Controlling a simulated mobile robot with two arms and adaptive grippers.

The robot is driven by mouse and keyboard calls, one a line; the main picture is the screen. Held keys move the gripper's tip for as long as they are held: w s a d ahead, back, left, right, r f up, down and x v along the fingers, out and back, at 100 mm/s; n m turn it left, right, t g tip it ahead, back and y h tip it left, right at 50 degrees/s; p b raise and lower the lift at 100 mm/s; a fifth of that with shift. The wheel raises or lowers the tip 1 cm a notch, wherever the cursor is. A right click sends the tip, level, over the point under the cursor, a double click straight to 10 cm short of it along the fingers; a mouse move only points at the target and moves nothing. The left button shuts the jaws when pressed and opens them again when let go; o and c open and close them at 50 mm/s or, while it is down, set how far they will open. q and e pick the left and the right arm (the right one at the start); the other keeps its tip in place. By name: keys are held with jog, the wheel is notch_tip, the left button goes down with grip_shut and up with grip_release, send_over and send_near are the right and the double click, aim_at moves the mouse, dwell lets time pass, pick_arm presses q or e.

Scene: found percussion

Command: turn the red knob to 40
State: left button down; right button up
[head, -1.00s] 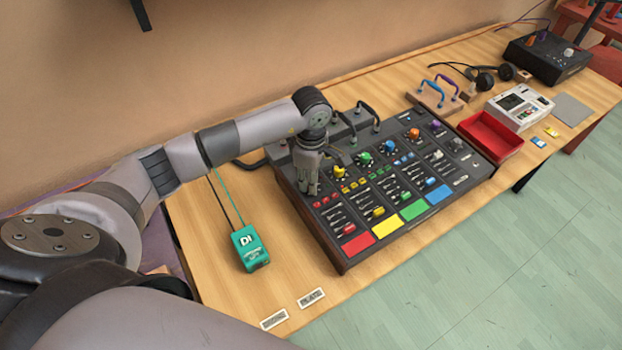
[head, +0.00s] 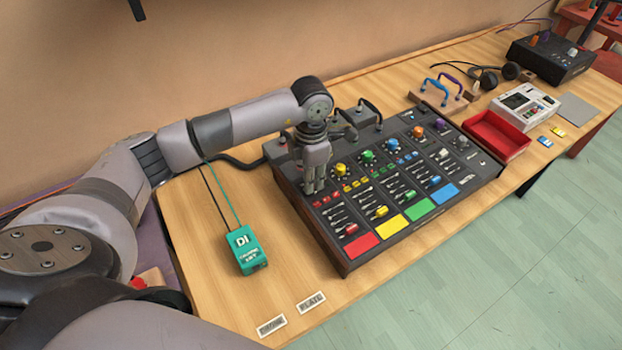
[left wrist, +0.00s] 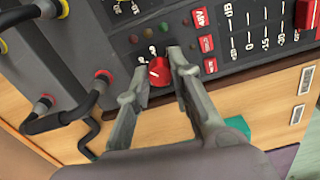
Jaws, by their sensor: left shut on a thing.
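The red knob (left wrist: 159,71) shows in the left wrist view, round with a white pointer line, on the dark face of the mixer (head: 335,243). My left gripper (left wrist: 164,66) is shut on it, one fingertip on each side. In the head view my left gripper (head: 314,190) comes down from above onto the mixer's left column and hides the red knob. Small white marks stand around the knob, but the number at its pointer is too small to read. My right gripper is not in view.
Yellow (head: 341,169), green (head: 368,156) and blue (head: 392,145) knobs stand to the right in the same row. Cables (left wrist: 70,110) plug into the mixer's back edge. A teal DI box (head: 246,250) lies left of the mixer. A red tray (head: 497,137) stands to its right.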

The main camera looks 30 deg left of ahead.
pick_arm(q)
jog(key=shift+n, duration=0.6)
jog(key=c, duration=1.4)
grip_release()
notch_tip(320, 180, up, 12)
